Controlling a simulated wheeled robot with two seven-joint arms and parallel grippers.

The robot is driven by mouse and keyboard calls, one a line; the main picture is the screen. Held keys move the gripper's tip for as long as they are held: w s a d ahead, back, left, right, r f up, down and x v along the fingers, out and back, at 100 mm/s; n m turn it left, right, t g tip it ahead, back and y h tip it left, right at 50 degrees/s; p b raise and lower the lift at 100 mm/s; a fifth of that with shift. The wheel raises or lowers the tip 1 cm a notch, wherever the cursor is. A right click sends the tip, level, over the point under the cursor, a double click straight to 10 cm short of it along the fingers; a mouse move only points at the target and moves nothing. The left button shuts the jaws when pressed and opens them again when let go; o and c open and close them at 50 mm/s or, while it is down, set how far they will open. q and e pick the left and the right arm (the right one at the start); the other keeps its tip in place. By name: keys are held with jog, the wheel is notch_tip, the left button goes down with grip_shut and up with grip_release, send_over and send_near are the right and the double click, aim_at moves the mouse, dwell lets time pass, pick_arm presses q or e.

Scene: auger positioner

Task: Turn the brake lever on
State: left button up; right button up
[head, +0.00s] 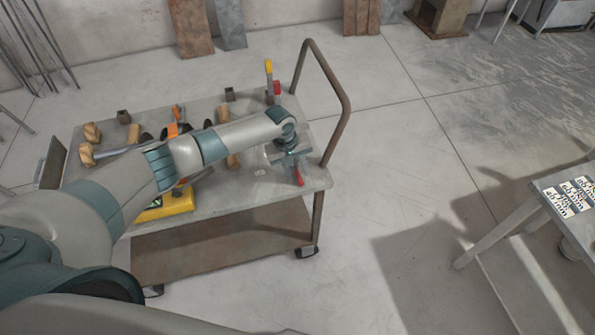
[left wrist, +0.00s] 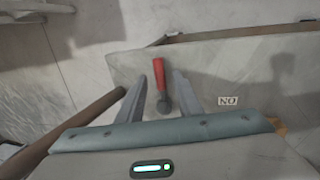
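The brake lever (head: 299,176) has a red handle and stands near the front right corner of the cart top. In the left wrist view the red handle (left wrist: 159,75) shows between my two fingers, with a grey round base below it. My left gripper (head: 290,158) is over this corner, pointing down. In the left wrist view the left gripper (left wrist: 160,84) is open, one finger on each side of the lever, with gaps visible. Whether a finger touches it cannot be told. A small label (left wrist: 228,101), reading ON upside down, lies beside the lever. My right gripper is not in view.
The cart (head: 240,195) has a raised handle rail (head: 346,105) close to the right. Several tools, wooden-handled items and a yellow box (head: 165,206) lie on its top. A yellow-handled lever (head: 268,68) stands at the back. A table (head: 535,205) is at the far right, with clear floor between.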

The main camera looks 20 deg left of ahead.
pick_arm(q)
jog(key=shift+w+d+f, duration=0.1)
jog(key=shift+d+f, duration=0.05)
jog(key=shift+f, duration=0.7)
grip_shut()
